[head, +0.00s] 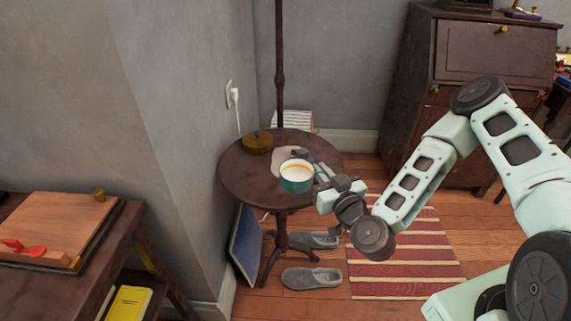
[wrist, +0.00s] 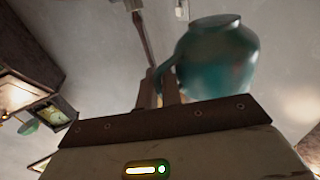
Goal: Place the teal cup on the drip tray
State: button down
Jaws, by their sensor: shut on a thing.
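The teal cup (head: 296,186) has a pale inside and a yellowish rim band. It is upright over the front right of the round table; I cannot tell if it touches the top. My gripper (head: 316,181) reaches in from the right and is shut on the cup at its handle side. In the wrist view the cup (wrist: 218,60) is right of the fingers (wrist: 158,92), with its handle at them. A flat wooden slab on a dark base (head: 58,226) lies on the left table; I cannot tell if it is the drip tray.
The round dark table (head: 240,180) also holds a brass lidded tin (head: 257,143) and a pale flat piece (head: 285,160). A dark pole stands behind it. A red item (head: 18,246) lies on the slab. Grey shoes (head: 311,278) and a striped rug (head: 405,255) are on the floor.

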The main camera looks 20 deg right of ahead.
jog(key=w+f, duration=0.1)
jog(key=w, duration=0.2)
jog(key=w+f, duration=0.2)
jog(key=w, duration=0.1)
jog(key=w+a+f+b, duration=0.1)
jog(key=w+f, duration=0.1)
jog(key=w, duration=0.1)
jog(key=shift+w+a, duration=0.1)
jog(key=shift+w, duration=0.25)
jog(key=shift+w+a+f+b, duration=0.1)
jog(key=shift+w+f+b, duration=0.05)
jog(key=shift+w+f, duration=0.55)
jog(key=shift+w+a+f+b, duration=0.15)
jog(key=shift+w+f, duration=0.35)
jog(key=shift+w, duration=0.35)
jog(key=shift+d, duration=0.1)
jog(key=shift+f, duration=0.1)
jog(key=c, duration=1.6)
grip_release()
